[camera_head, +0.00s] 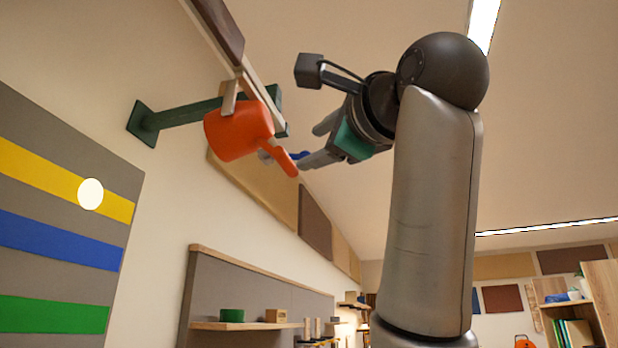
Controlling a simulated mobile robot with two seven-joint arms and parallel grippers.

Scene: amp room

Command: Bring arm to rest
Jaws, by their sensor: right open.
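My right arm (432,215) rises on the right of the head view and bends over at the top toward the left. My right gripper (309,147) is open and points left, with its two grey fingers apart. An orange jug-like object (238,130) is up by the wall, just left of the fingertips. Its handle end appears close to the lower finger; I cannot tell whether they touch. No object shows clearly held between the fingers. My left gripper is not in view.
A green wall bracket (180,119) and a long wooden rail (262,92) are beside the orange object. A striped panel (60,230) is on the left wall. A wall shelf (245,325) is below, and a bookcase (602,300) is at right. Open air lies above the shelf.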

